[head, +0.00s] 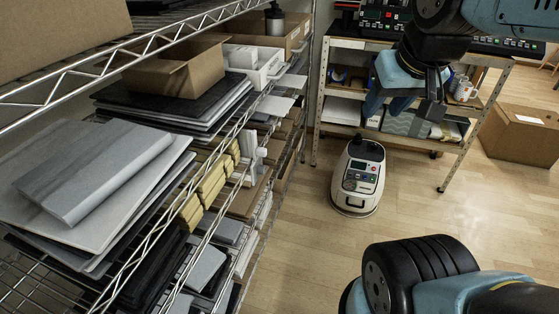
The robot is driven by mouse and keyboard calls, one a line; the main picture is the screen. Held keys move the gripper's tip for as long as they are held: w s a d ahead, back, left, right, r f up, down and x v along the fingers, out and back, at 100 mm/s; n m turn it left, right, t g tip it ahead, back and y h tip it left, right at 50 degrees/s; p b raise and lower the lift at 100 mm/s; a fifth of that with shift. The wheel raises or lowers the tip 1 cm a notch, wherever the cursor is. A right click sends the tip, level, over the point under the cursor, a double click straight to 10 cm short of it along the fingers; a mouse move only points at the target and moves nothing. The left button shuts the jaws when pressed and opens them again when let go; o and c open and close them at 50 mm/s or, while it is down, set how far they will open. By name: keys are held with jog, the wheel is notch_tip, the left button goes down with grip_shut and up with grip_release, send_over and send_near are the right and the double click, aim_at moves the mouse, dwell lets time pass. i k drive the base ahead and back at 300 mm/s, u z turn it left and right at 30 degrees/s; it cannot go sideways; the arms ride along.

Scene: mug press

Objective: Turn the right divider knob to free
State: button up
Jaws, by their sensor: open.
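My gripper (403,108) hangs from the arm at the upper right, with its blue and dark fingers apart and pointing down. It appears in front of the metal workbench (345,43), and nothing shows between the fingers. A dark panel with red, green and white controls (383,16) stands on the bench top, partly cut off by the picture's top edge and covered by my arm. I cannot pick out a divider knob or its setting in this view.
A wire rack (215,222) with boards, boxes and yellow blocks fills the left. A white rounded machine (358,178) stands on the wooden floor before the bench. White mugs (463,90) sit on the bench's shelf. A cardboard box (521,134) is at right.

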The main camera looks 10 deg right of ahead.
aim_at(261, 169)
jog(key=k, duration=1.15)
jog(key=u, duration=0.45)
jog(key=i, duration=1)
jog(key=z, duration=0.1)
